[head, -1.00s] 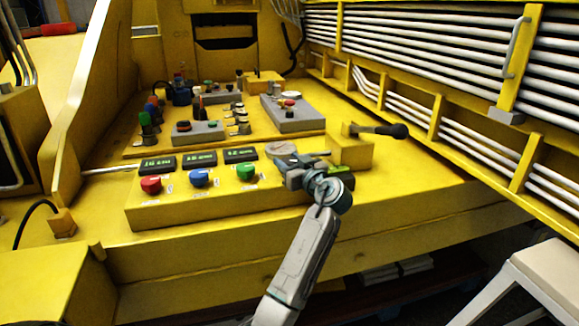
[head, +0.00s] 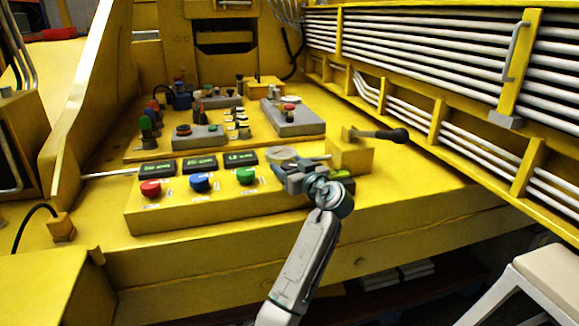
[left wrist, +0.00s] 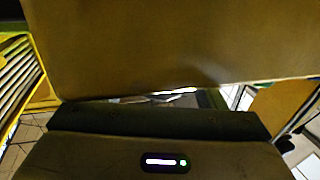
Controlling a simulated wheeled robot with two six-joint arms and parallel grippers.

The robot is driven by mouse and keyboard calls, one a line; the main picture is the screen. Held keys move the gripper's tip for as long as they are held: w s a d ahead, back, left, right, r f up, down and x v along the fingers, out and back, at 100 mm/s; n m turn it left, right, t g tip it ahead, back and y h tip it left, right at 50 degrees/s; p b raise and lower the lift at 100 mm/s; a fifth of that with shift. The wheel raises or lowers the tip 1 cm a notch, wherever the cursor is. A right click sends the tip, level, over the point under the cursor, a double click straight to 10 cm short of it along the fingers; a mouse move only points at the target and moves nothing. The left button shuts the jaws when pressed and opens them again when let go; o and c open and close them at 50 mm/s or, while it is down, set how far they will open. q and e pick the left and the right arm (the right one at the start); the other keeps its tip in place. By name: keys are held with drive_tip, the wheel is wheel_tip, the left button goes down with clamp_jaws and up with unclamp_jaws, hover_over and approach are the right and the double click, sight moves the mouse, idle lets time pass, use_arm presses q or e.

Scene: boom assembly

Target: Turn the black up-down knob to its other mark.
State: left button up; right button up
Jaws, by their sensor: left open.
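My left gripper (head: 282,172) is open at the right part of the front yellow control box (head: 215,207), just right of the green knob (head: 246,176). I cannot make out a black up-down knob in the head view; the gripper and wrist cover that part of the box. A round pale grey disc (head: 281,153) shows just behind the fingers; I cannot tell whether they touch it. The left wrist view is mostly filled by a dark brownish surface close to the camera, and no knob shows there. My right gripper is in neither view.
A red knob (head: 150,188) and a blue knob (head: 200,182) stand left of the green one, below small dark displays (head: 200,163). A black-handled lever (head: 385,134) sticks out at the right. Grey button boxes (head: 197,136) stand behind.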

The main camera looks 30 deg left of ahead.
use_arm(q)
drive_tip(key=shift+s+d+f, duration=0.1)
drive_tip(key=shift+d, duration=0.3)
drive_tip(key=b+v, duration=0.2)
drive_tip(key=v, duration=0.8)
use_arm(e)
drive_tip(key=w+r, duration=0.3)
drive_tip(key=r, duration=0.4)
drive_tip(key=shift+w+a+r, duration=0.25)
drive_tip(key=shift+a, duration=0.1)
